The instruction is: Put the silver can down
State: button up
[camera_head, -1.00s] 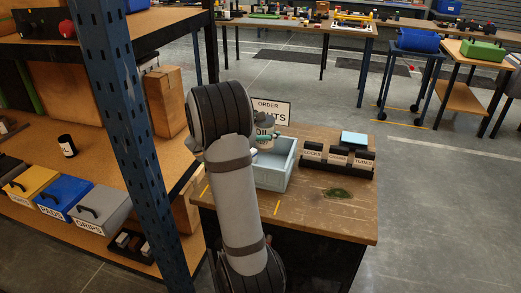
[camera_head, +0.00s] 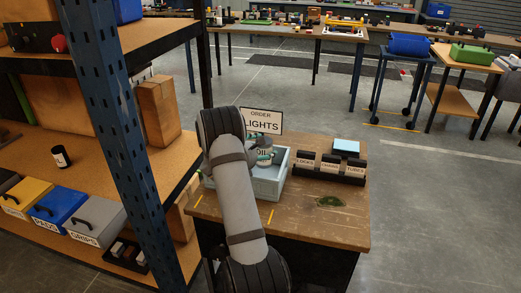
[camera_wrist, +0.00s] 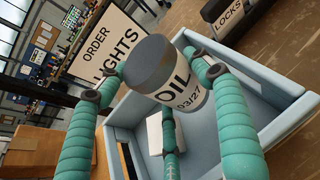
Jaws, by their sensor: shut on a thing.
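The silver can has a grey top and a white label reading OIL 03/27 (camera_wrist: 182,88). It sits tilted in the wrist picture, between the teal fingers of my gripper (camera_wrist: 152,65), which is shut on it. In the head view the can (camera_head: 263,154) is at the light blue open bin (camera_head: 268,188), over or inside its back part. The bin (camera_wrist: 285,82) also shows below the can in the wrist view. I cannot tell whether the can touches the bin floor. A small white item (camera_wrist: 155,135) lies in the bin, partly hidden by a finger.
An ORDER LIGHTS sign (camera_head: 261,121) stands behind the bin. Black labelled holders (camera_head: 330,168) and a light blue box (camera_head: 346,147) are to the right on the wooden table (camera_head: 310,225). A blue shelf post (camera_head: 125,140) stands left of my arm.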

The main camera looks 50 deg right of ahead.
jog(key=shift+f+b, duration=0.3)
jog(key=shift+b, duration=0.2)
jog(key=shift+f+b, duration=0.25)
jog(key=shift+b, duration=0.15)
jog(key=o, duration=1.4)
